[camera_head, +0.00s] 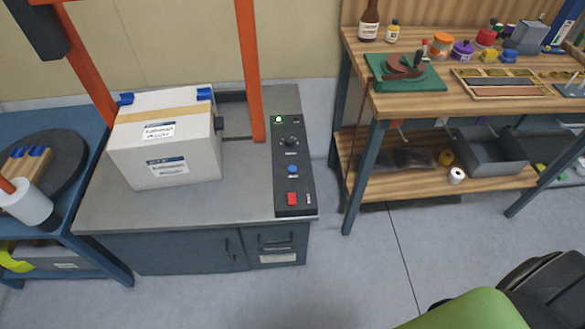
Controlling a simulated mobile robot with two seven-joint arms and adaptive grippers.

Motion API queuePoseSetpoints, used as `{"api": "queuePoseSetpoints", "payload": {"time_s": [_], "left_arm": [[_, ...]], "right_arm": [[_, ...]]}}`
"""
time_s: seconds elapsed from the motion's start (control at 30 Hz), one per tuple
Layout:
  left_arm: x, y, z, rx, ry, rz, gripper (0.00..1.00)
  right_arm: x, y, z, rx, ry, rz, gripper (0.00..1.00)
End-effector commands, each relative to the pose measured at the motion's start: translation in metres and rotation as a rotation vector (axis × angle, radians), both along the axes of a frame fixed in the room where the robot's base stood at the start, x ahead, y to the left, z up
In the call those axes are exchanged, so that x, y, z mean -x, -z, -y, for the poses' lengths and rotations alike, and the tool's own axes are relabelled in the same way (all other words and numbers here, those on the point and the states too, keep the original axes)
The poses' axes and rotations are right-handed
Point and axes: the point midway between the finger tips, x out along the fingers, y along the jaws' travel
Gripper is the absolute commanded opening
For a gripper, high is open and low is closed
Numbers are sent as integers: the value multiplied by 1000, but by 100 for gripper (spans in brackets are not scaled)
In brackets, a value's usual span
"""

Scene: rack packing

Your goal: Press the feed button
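A black control panel (294,164) runs along the right side of a grey-topped machine table (243,196). From back to front it carries a green lit indicator (279,119), a dark knob (291,143), a round blue button (292,169) and a red switch (292,198). The small labels are too small to read, so I cannot tell which control is marked feed. A white carton (164,140) with tape over its top stands left of the panel, between orange uprights (249,65). Neither of my grippers is in view, and nothing covers the panel.
A wooden workbench (385,103) with tools and bottles stands to the right. A blue cart (62,224) with a dark round plate stands left. A green and black object (473,310) fills the bottom right corner. Open floor (375,262) lies in front.

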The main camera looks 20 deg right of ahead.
Motion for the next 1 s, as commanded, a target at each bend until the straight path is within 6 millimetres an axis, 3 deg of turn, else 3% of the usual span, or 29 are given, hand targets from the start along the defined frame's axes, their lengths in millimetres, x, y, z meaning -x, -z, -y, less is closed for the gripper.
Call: {"api": "queuePoseSetpoints", "payload": {"time_s": [0.1,0.17,0.2,1.0], "left_arm": [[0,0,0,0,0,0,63],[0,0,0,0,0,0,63],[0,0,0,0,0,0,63],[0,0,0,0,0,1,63]], "right_arm": [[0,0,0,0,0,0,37],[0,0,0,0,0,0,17],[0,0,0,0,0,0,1],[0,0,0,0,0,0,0]]}}
